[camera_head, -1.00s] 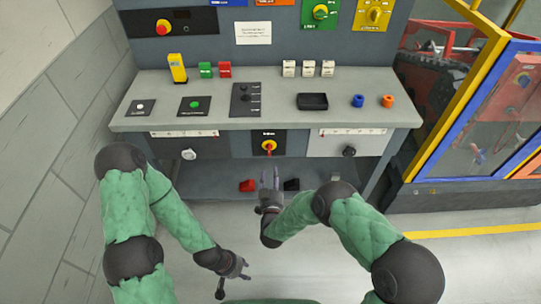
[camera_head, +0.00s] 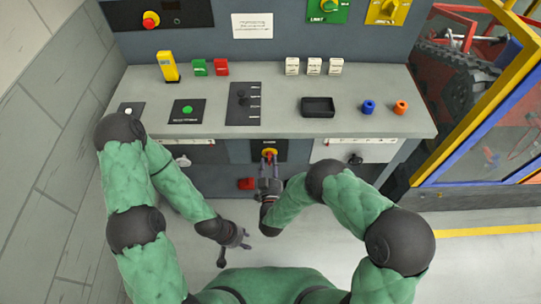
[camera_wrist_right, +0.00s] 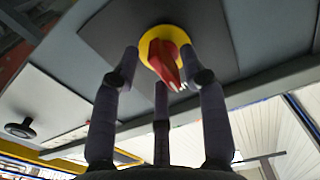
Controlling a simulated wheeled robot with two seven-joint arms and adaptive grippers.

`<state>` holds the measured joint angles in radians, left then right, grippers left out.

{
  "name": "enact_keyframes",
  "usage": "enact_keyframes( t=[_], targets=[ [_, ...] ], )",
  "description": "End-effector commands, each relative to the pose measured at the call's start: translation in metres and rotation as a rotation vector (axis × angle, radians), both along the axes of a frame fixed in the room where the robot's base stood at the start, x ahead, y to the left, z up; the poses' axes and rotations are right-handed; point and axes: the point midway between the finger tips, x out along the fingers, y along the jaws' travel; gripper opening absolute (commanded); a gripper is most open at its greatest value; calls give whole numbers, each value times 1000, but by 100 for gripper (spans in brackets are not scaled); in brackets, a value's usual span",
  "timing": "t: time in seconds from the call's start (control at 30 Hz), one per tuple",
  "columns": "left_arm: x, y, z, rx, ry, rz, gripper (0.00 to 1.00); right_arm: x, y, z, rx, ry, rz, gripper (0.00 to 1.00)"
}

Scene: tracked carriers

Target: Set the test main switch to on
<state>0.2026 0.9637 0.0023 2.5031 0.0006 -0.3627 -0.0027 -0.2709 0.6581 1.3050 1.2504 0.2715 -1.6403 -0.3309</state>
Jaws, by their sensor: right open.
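The main switch (camera_head: 269,153) is a red handle on a yellow disc, set in a black plate on the front of the console below the worktop. In the right wrist view the red handle (camera_wrist_right: 168,64) hangs down and slightly right from the yellow disc (camera_wrist_right: 150,44). My right gripper (camera_head: 269,170) is open just in front of the switch. In its wrist view its fingers (camera_wrist_right: 160,68) are spread around the lower part of the handle; I cannot tell whether they touch it. My left gripper (camera_head: 235,246) is low over the floor, empty, with its fingers apart.
The worktop (camera_head: 285,122) overhangs the switch just above my right gripper. White panels with knobs flank the switch, including a black knob (camera_head: 355,159) at right. A fenced machine (camera_head: 470,75) stands at right.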

Motion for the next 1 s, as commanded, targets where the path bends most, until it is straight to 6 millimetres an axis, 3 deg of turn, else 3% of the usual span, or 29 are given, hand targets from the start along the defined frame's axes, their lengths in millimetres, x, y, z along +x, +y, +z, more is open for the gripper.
enact_keyframes(
  t=[0.33, 0.37, 0.5, 1.0],
  targets=[
    [-1, 0, 0, 0, 1, 0, 40, -2, 0, 0, 0, 1, 0, 44],
    [-1, 0, 0, 0, 1, 0, 40, -2, 0, 0, 0, 1, 0, 38],
    [0, 0, 0, 0, 1, 0, 40, -1, 0, 0, 0, 0, 0, 0],
    [0, 0, -2, 0, 1, 0, 40, -1, 0, 0, 78, -1, 0, 0]
  ],
)
